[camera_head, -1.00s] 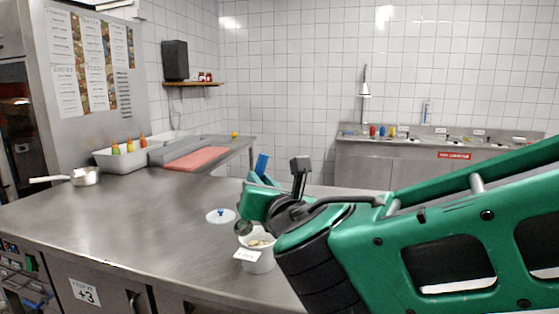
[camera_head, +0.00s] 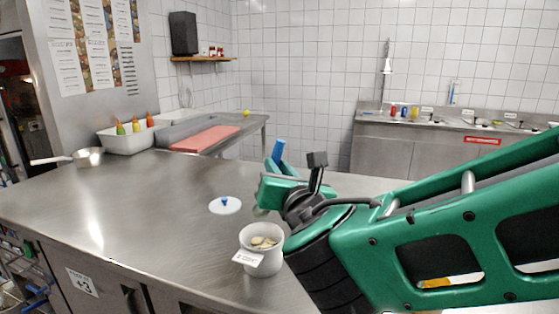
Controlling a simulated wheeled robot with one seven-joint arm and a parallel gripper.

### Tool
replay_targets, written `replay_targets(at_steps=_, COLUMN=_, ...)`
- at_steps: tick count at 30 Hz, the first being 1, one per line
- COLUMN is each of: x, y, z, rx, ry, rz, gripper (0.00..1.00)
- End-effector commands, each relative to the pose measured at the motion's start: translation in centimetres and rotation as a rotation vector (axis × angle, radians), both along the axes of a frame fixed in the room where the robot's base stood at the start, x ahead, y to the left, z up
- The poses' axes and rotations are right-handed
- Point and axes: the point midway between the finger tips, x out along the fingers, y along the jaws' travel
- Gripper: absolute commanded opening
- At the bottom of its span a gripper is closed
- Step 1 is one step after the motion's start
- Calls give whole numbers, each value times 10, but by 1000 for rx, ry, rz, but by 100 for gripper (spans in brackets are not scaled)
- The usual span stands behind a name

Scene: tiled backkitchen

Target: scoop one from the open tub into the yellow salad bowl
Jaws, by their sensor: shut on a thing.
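The open white tub (camera_head: 262,268) stands on the steel counter and holds pale, beige pieces (camera_head: 264,242). A small white label card is on its front. My green gripper (camera_head: 277,180) is just behind and above the tub, apart from it. It is shut on a tool with a blue handle (camera_head: 279,151) that sticks up above the fingers. A greyish end of the tool (camera_head: 261,211) shows faintly below the gripper; whether it carries anything cannot be told. I see no yellow salad bowl in this view.
A white lid with a blue knob (camera_head: 225,206) lies on the counter left of the tub. A saucepan (camera_head: 88,157), a white bin with squeeze bottles (camera_head: 128,140) and a red board (camera_head: 206,139) are at the back left. The counter's left and middle are clear.

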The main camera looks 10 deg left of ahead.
Motion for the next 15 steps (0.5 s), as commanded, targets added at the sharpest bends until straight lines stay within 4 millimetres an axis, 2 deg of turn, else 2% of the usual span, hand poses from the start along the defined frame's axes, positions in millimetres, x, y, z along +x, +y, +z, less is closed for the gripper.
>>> replay_targets(at_steps=15, x=0, y=-1, z=-55, rx=-4, ry=2, rz=-1, gripper=0)
